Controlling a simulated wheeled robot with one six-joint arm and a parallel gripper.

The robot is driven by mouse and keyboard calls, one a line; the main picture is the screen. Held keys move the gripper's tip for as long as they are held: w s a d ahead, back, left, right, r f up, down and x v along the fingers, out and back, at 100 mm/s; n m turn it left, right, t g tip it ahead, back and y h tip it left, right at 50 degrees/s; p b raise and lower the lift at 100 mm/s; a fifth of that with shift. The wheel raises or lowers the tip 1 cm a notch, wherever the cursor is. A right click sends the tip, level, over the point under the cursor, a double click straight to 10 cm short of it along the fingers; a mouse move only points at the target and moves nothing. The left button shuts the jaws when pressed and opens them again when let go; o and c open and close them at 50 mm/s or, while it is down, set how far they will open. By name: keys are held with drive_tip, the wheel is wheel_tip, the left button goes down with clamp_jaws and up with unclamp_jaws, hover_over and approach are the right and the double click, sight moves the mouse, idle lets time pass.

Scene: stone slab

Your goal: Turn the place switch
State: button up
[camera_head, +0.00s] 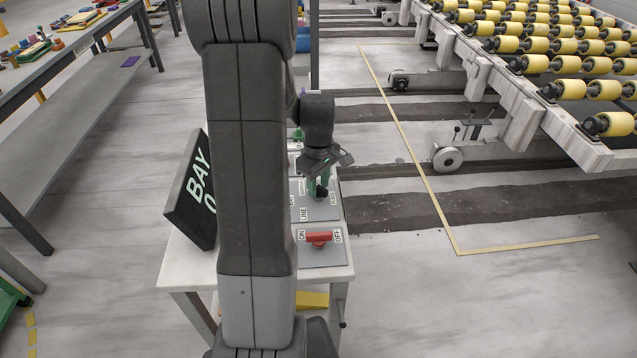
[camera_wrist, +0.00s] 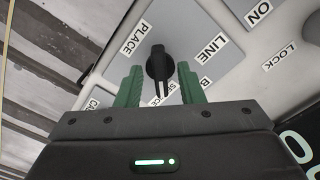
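The place switch is a black rotary knob (camera_wrist: 158,65) on a grey plate (camera_wrist: 190,35) in the wrist view. PLACE is printed to its left and LINE to its right. A pointer-like stem extends from it toward my gripper, and another label there is partly covered. My gripper (camera_wrist: 160,70) is open, with one green finger on each side of the knob's lower part. I see gaps between the fingers and the stem. In the head view my gripper (camera_head: 319,178) is over the same plate (camera_head: 312,212), largely hiding the knob.
A red ON/OFF switch (camera_head: 319,237) sits on the nearer plate of the white stand (camera_head: 190,275). A black BAY sign (camera_head: 192,190) stands at its left, partly behind my arm. A roller conveyor (camera_head: 520,95) is at right; a grey workbench (camera_head: 75,110) is at left. Open floor lies right of the stand.

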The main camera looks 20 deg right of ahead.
sight(319, 186)
drive_tip(key=shift+r, duration=0.1)
wheel_tip(319, 186, up, 14)
drive_tip(key=shift+f+b, duration=0.2)
drive_tip(key=shift+b, duration=0.15)
idle(0.4)
wheel_tip(319, 186, down, 14)
drive_tip(key=shift+f+p, duration=0.1)
drive_tip(key=shift+p, duration=0.3)
drive_tip(key=shift+r+n, duration=0.2)
drive_tip(key=shift+n, duration=0.2)
drive_tip(key=shift+m, duration=0.3)
